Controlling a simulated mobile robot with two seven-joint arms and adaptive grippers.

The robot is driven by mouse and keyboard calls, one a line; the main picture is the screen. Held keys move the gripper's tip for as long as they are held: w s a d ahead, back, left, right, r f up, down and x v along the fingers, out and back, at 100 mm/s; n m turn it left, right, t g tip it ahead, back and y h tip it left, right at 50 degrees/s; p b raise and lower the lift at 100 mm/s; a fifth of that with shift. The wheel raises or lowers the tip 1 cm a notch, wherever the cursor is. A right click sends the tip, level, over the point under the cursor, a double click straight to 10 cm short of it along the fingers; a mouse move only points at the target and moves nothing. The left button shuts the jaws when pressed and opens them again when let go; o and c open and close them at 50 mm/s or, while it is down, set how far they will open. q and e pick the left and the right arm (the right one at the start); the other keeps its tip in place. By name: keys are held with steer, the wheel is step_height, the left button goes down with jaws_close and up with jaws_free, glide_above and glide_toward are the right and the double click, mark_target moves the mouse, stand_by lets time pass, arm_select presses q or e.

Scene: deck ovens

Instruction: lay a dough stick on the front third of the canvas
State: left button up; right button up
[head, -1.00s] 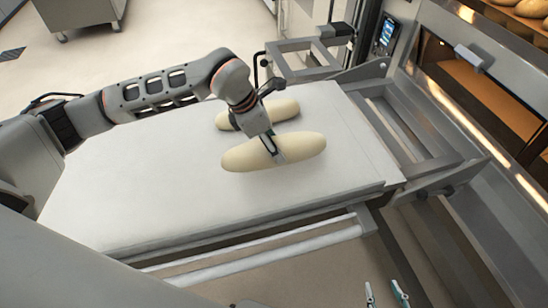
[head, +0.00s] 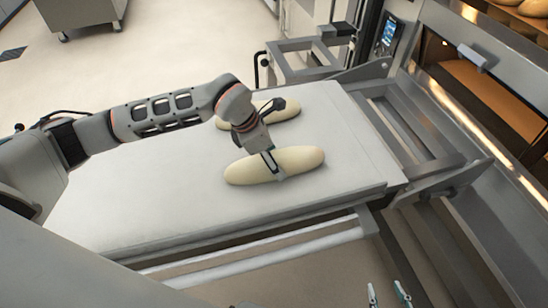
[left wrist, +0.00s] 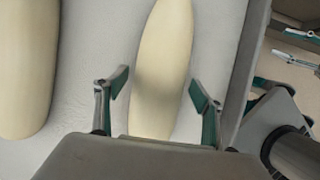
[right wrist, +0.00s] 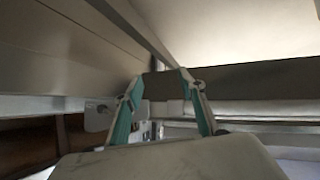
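A pale dough stick (head: 300,160) lies on the white canvas (head: 150,205), toward the right end and nearer to me than a second dough stick (head: 285,112). My left gripper (head: 272,165) is down over the nearer stick's middle. In the left wrist view this stick (left wrist: 162,60) lies between the open fingers (left wrist: 160,76), with narrow gaps beside it; contact at the tips is hard to tell. The second stick (left wrist: 25,65) shows at the left there. My right gripper (head: 388,294) is open and empty below the canvas's near edge; its parted fingers show in the right wrist view (right wrist: 158,90).
The oven (head: 480,85) with a lit opening stands at the right. A metal frame (head: 415,135) lies between it and the canvas. A control screen (head: 389,32) stands at the back. The canvas's left part is clear.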

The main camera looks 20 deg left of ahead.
arm_select(q)
steer(key=p+v, duration=0.1)
steer(key=v, duration=1.1)
steer(key=shift+p, duration=0.4)
